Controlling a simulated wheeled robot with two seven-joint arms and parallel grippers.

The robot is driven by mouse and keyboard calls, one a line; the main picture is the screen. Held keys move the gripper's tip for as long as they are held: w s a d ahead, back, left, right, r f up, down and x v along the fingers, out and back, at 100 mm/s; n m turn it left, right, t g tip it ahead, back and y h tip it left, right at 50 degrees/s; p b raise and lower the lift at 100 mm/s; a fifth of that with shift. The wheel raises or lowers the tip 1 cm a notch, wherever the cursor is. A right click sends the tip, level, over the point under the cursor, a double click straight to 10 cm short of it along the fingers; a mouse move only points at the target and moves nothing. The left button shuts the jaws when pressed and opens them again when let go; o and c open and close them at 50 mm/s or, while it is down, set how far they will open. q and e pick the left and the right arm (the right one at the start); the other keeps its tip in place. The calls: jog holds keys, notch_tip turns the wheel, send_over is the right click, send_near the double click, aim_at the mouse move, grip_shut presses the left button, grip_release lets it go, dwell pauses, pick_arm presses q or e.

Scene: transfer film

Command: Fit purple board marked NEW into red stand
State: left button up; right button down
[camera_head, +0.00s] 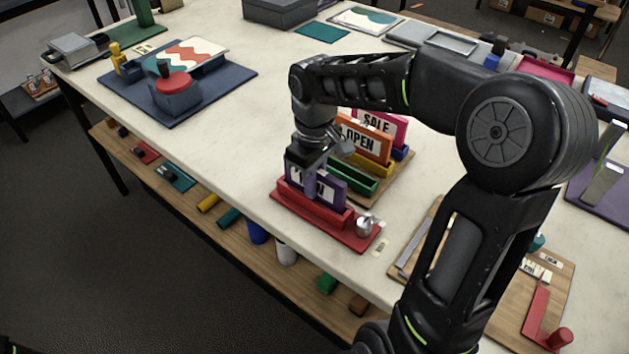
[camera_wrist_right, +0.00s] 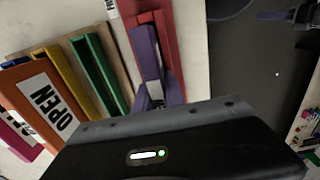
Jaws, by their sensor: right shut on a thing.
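The purple board (camera_head: 329,194) stands upright at the red stand (camera_head: 355,236), with part of its white lettering hidden by my gripper. The stand's front wall covers its lower edge. I cannot tell if it rests fully in the slot. My right gripper (camera_head: 311,187) is shut on the board from above. In the right wrist view the board (camera_wrist_right: 143,42) lies along the red stand (camera_wrist_right: 166,22), and my right gripper (camera_wrist_right: 158,93) pinches it. A small dark gripper-like shape (camera_wrist_right: 303,13) at that view's top right may be my left gripper; its jaws are unclear.
Just behind stand the orange OPEN board (camera_head: 362,142), the pink SALE board (camera_head: 391,127) and an empty green stand (camera_head: 352,178) on a wooden base. A silver knob (camera_head: 364,227) sits at the red stand's right end.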

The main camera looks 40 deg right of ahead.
jog(key=shift+f, duration=0.15)
jog(key=c, duration=1.4)
grip_release()
